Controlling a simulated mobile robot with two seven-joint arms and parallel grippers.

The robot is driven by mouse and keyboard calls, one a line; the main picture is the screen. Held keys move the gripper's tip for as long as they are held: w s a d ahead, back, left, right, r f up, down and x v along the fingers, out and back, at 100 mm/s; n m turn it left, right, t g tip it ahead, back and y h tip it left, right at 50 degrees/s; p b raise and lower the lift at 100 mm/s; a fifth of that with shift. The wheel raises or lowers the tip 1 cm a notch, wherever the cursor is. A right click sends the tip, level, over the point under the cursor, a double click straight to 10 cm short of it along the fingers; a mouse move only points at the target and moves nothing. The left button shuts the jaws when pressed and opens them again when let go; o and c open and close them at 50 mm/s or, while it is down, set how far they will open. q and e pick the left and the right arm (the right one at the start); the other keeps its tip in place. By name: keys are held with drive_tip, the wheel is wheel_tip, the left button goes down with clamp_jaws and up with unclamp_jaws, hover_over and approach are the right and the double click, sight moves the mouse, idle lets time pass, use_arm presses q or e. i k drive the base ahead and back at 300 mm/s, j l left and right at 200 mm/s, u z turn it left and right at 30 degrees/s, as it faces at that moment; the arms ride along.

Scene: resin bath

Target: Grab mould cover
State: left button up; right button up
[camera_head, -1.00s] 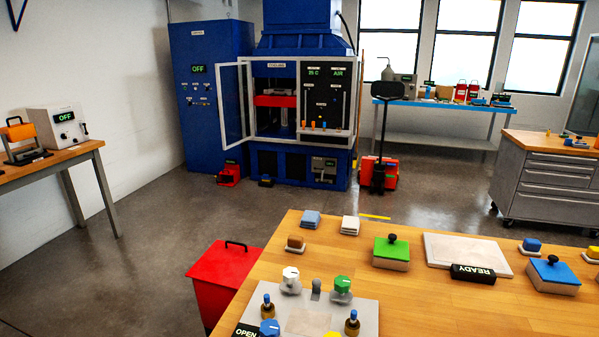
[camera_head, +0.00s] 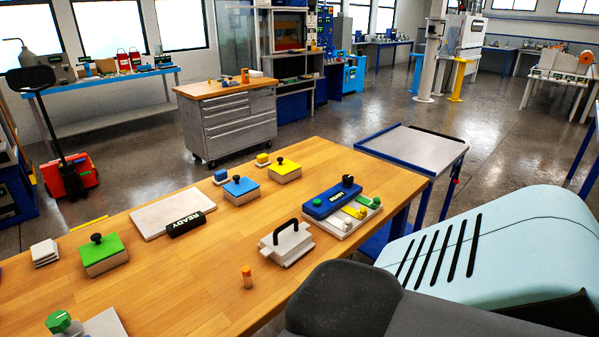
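Several pieces on the wooden bench could be the mould cover; no label tells which. A pale block with a black arched handle (camera_head: 287,243) sits near the bench's right front. A green-topped block (camera_head: 102,256), a blue-topped block (camera_head: 241,190) and a yellow-topped block (camera_head: 284,171) each have a black knob and stand apart from each other. Neither of my grippers is in view, and nothing is seen held. Light-blue and dark grey parts, probably of my own body, fill the lower right and hide the bench's near right corner.
The wooden bench (camera_head: 200,275) also bears a pale board with a READY display (camera_head: 186,223), a blue device on a white tray (camera_head: 331,200) and an orange-capped vial (camera_head: 247,277). A blue-edged cart (camera_head: 418,145) stands beyond its right end. Open floor lies behind.

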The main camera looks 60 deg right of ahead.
sight(290, 242)
drive_tip(key=z, duration=1.7)
